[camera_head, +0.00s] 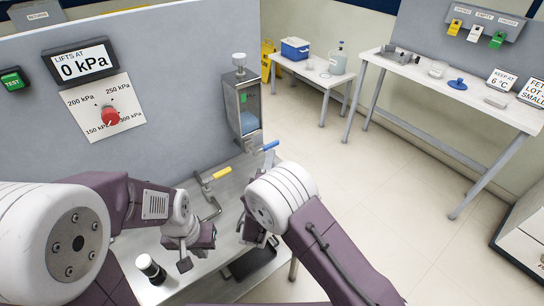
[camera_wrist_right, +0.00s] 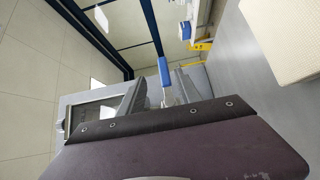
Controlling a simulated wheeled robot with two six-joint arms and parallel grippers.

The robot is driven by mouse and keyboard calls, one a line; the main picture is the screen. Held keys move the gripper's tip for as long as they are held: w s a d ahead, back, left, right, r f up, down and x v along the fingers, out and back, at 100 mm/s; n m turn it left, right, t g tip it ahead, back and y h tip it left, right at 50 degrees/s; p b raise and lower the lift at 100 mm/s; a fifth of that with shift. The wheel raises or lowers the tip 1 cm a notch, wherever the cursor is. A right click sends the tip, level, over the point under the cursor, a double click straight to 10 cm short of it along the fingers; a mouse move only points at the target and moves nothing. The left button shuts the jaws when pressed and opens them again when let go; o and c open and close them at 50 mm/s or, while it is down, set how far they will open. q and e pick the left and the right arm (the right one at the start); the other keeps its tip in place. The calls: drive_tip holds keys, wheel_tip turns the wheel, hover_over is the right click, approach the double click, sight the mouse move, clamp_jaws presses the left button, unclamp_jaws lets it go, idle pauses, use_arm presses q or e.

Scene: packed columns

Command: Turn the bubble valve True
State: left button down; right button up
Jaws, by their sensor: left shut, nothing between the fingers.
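A clear-fronted column (camera_head: 246,108) with blue liquid stands against the grey panel. A blue valve handle (camera_head: 270,146) sticks out below it, and a yellow handle (camera_head: 221,173) is on a bent pipe to its left. I cannot tell which is the bubble valve. My right gripper (camera_wrist_right: 161,86) is open in the right wrist view, with the blue handle (camera_wrist_right: 160,70) showing between its fingers; contact is unclear. In the head view my right arm mostly hides that gripper. My left gripper (camera_head: 184,264) is shut and empty, low over the bench, left of my right arm.
The panel holds a red dial (camera_head: 110,116), a "0 kPa" display (camera_head: 82,64) and a green TEST button (camera_head: 12,80). Open floor lies right, before two side tables.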

sight(272, 147)
use_arm(q)
drive_tip(key=shift+w+d+f, duration=0.1)
drive_tip(key=shift+w+f, duration=0.05)
drive_tip(key=shift+f, duration=0.05)
drive_tip(key=shift+w, duration=0.15)
drive_tip(key=shift+r+p, duration=0.95)
use_arm(e)
drive_tip(key=w, duration=0.9)
drive_tip(key=shift+d+f, duration=0.25)
drive_tip(key=shift+d, duration=0.15)
clamp_jaws()
